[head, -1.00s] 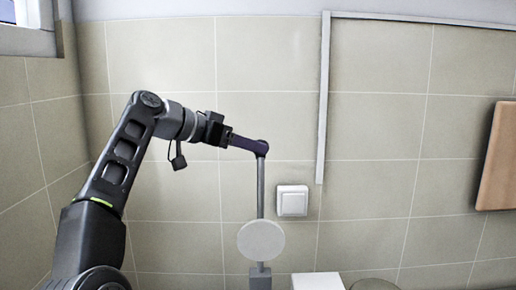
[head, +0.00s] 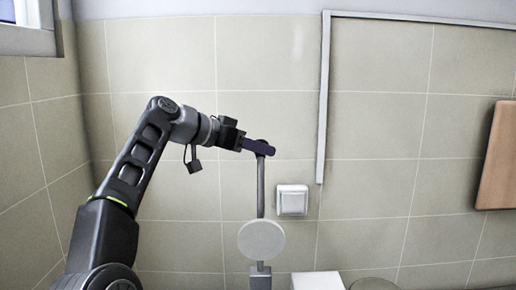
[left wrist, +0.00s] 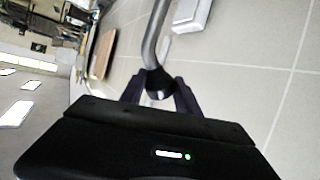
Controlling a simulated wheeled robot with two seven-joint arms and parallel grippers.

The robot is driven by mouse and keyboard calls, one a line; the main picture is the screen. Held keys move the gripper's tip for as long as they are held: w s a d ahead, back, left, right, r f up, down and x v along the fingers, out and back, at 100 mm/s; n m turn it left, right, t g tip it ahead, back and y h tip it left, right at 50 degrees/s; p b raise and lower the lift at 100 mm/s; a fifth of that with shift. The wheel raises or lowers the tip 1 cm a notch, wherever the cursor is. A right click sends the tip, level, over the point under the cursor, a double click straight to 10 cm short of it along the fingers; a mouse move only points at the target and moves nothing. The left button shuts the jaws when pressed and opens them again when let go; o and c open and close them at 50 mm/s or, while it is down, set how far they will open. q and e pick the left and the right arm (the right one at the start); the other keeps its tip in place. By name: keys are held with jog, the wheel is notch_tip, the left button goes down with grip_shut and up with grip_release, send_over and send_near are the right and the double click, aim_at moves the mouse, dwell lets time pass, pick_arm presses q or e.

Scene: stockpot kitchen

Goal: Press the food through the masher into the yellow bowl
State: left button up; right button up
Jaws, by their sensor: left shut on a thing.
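My left gripper (head: 266,149) is high up at the centre of the head view, its dark fingers shut on the top end of a grey upright rod, the masher's handle (head: 261,190). In the left wrist view the fingers (left wrist: 158,90) stand on both sides of the rod's rounded end, and the rod (left wrist: 154,40) runs away from the camera. Lower down, a pale round disc (head: 261,240) and a small grey block (head: 260,272) show in line with the rod. The masher's lower part is outside the head view. I see no yellow bowl and no food. My right gripper is not in view.
A white box-like thing (head: 317,281) and a round rim (head: 374,284) show at the bottom edge. A white wall switch (head: 292,200) is right of the rod. A wooden board (head: 497,157) hangs at far right.

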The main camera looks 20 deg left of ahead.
pick_arm(q)
grip_shut()
dwell(0.4)
